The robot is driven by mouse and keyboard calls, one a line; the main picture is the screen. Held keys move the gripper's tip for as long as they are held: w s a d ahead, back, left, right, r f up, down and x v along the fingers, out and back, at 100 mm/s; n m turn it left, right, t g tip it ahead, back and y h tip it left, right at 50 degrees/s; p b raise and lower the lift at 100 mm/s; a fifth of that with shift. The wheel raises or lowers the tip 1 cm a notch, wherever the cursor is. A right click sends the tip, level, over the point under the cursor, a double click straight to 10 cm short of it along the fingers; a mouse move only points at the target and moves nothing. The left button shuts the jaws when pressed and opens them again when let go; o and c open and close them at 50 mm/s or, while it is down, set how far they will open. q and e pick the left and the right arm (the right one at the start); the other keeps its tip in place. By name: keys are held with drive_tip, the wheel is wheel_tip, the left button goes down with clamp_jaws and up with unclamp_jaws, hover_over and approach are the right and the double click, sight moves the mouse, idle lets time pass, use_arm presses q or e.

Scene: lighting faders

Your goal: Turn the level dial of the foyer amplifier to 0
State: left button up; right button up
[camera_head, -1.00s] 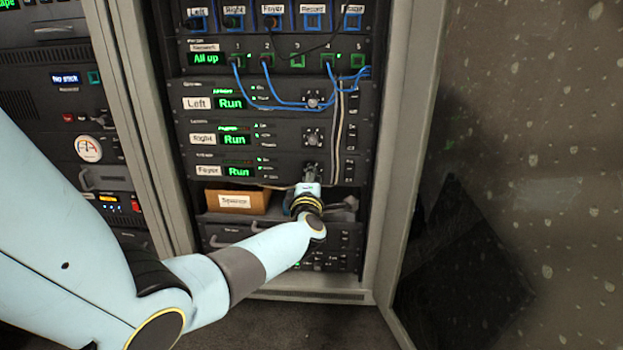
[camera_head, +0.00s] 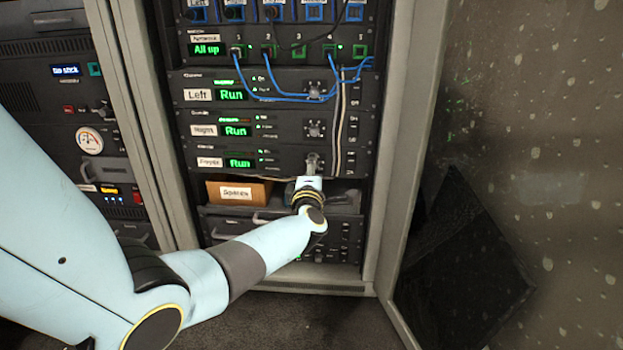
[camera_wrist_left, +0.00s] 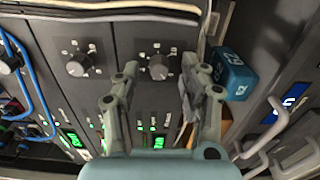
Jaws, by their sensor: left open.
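The foyer amplifier (camera_head: 225,163) is the lowest of three alike units in the rack, labelled Foyer, with a green Run display (camera_head: 240,163). Its level dial (camera_wrist_left: 158,68) is a dark round knob with a light scale around it. My left gripper (camera_head: 313,166) is in front of this dial and partly hides it in the head view. In the left wrist view my left gripper (camera_wrist_left: 160,70) is open, with one finger on each side of the knob. I cannot tell whether the fingers touch it. The dial's exact reading is too small to tell. My right gripper is not in view.
The Right amplifier's dial (camera_head: 314,129) and the Left amplifier's dial (camera_head: 314,89) are above. Blue cables (camera_head: 290,98) loop above, and pale cables (camera_head: 340,135) run close right of the dials. A cardboard box (camera_head: 228,192) and a blue box (camera_wrist_left: 235,74) are below.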

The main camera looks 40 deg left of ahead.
use_arm(q)
drive_tip(key=v, duration=1.1)
drive_tip(key=shift+s, duration=0.25)
drive_tip(key=shift+d+f, duration=0.1)
